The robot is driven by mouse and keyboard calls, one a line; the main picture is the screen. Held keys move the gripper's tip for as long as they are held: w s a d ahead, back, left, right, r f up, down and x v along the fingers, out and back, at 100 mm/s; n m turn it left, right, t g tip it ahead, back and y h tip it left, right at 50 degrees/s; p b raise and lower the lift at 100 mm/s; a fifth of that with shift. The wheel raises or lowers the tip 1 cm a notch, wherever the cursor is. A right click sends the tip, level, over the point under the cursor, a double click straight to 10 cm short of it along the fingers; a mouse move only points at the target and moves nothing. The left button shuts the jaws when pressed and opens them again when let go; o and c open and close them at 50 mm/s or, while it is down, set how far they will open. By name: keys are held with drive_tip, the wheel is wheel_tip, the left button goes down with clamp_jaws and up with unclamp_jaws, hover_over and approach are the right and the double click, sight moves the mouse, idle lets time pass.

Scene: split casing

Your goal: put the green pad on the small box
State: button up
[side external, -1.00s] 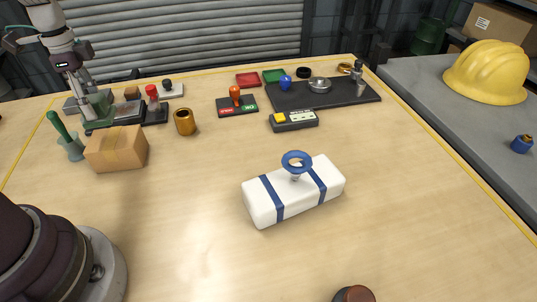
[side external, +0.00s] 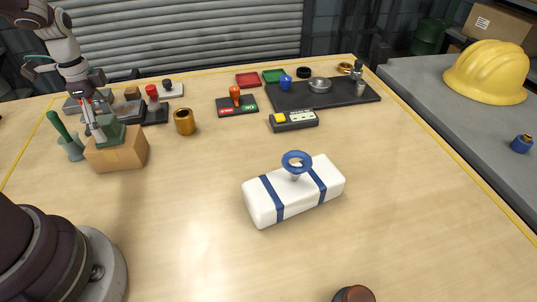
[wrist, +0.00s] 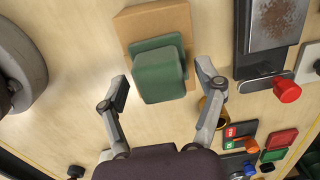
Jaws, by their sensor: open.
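The green pad (side external: 112,128) rests on top of the small cardboard box (side external: 121,157) at the left of the table. In the wrist view the green pad (wrist: 160,74) shows as a block on a wider base, on the brown box (wrist: 142,22). My gripper (side external: 95,135) is at the pad in the side view. In the wrist view my gripper (wrist: 168,90) is open, with one finger on each side of the pad and a gap to both fingers.
A grey cup with a green-handled tool (side external: 69,144) stands left of the box. A brass cylinder (side external: 184,122) stands to its right. A black tray with a red knob (side external: 152,93) is behind. A white case with blue straps (side external: 265,198) lies mid-table.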

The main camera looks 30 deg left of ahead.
sight(102, 120)
wheel_tip(102, 120, up, 12)
drive_tip(key=f, duration=0.1)
drive_tip(key=s+d+r+n+t, duration=0.1)
drive_tip(key=s+d+n+t, duration=0.1)
drive_tip(key=d+n, duration=0.2)
drive_tip(key=s+d+r+n+t, duration=0.1)
drive_tip(key=s+d+n+t, duration=0.2)
drive_tip(key=d, duration=0.8)
drive_tip(key=shift+s+d+n+t, duration=0.2)
drive_tip(key=shift+s+n+t, duration=0.1)
drive_tip(key=shift+n, duration=0.7)
